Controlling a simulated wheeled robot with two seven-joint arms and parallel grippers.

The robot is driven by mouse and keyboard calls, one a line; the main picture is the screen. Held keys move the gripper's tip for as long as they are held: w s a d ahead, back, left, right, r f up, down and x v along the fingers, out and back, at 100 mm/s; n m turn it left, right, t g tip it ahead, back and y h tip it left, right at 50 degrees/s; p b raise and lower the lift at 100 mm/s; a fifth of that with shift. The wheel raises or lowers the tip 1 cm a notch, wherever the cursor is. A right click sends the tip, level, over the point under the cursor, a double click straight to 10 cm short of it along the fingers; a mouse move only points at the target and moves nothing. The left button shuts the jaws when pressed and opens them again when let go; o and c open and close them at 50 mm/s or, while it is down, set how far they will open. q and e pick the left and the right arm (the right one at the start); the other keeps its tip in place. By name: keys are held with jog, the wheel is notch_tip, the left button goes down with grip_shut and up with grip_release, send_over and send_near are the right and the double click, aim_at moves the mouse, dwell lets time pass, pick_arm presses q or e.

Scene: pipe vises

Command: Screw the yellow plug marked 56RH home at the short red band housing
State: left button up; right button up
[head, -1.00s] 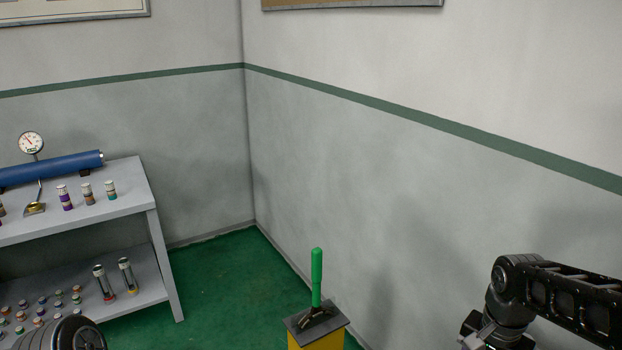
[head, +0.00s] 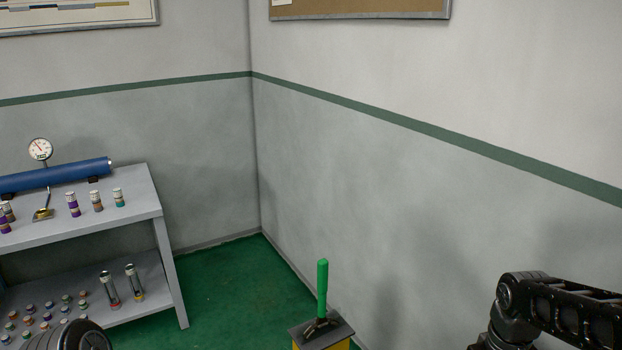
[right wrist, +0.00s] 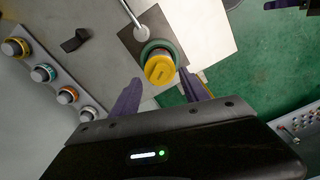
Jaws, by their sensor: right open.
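A yellow plug (right wrist: 160,68) with a green ring around its base shows in the right wrist view, over a dark square plate on a grey surface. Any marking on it is too small to read. My right gripper (right wrist: 160,80) has its two purple fingers apart, one on each side of the plug's near end. I cannot tell whether they touch it. I cannot make out the short red band housing for certain; a small cylinder with a red lower end (head: 110,290) stands on the lower shelf in the head view. My left gripper is out of view.
A grey shelf unit (head: 150,207) at the left holds a blue pipe (head: 60,174), a dial gauge (head: 40,149) and several banded cylinders. A green handle (head: 322,290) stands on a yellow post with a dark top. Several ringed round parts (right wrist: 42,73) line the wrist view's left.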

jog(key=n, duration=0.4)
jog(key=shift+n+p, duration=0.3)
jog(key=shift+p, duration=0.1)
jog(key=shift+n, duration=1)
jog(key=shift+f, duration=0.1)
jog(key=shift+f+b, duration=0.8)
jog(key=shift+f, duration=0.25)
jog(key=shift+c, duration=0.3)
